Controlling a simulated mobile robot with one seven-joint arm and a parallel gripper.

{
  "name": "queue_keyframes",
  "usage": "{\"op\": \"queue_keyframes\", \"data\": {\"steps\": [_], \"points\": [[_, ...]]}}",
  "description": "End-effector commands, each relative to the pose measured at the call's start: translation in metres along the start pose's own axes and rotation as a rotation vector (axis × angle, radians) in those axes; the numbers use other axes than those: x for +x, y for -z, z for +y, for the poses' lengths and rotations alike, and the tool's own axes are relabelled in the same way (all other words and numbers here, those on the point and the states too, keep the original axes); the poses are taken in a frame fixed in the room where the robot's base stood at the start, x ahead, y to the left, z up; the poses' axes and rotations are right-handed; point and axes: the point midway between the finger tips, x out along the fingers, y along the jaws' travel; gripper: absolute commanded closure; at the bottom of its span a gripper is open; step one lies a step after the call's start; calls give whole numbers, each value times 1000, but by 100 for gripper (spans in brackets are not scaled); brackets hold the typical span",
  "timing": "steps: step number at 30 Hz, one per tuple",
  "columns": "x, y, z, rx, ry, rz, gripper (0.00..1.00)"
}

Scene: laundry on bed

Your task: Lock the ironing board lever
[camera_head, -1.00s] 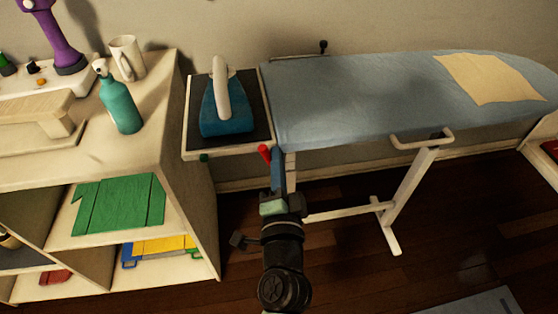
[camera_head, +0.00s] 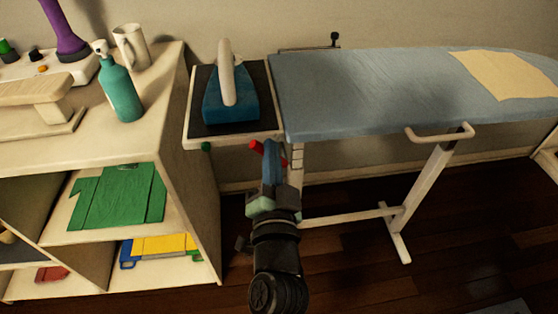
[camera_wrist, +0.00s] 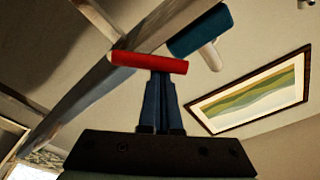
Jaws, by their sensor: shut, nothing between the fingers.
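The ironing board (camera_head: 380,90) stands with its grey-blue top to the right. A red lever (camera_head: 256,147) is below the board's left end, by the iron rest. In the wrist view the red lever (camera_wrist: 135,60) lies crosswise at my fingertips. My gripper (camera_head: 272,147) has blue fingers and is shut, with nothing between them. Its fingertips are right at the lever and cover its middle in the head view; red shows on both sides. The fingers also show in the wrist view (camera_wrist: 159,78). I cannot tell whether they touch the lever.
A blue iron (camera_head: 230,103) stands on the dark iron rest (camera_head: 197,128) just above my gripper. A shelf unit (camera_head: 165,75) with a teal bottle (camera_head: 120,90) and folded clothes is close on the left. A beige cloth (camera_head: 505,75) lies on the board. Floor is clear at lower right.

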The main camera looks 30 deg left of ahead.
Motion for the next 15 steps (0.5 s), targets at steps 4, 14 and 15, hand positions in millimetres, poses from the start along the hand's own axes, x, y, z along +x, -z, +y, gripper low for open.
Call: {"op": "queue_keyframes", "data": {"steps": [4,14,15], "points": [[-2,-14,2,-140,23,2,100],[-4,-30,2,-444,65,4,100],[-5,-32,2,-478,69,3,100]]}}
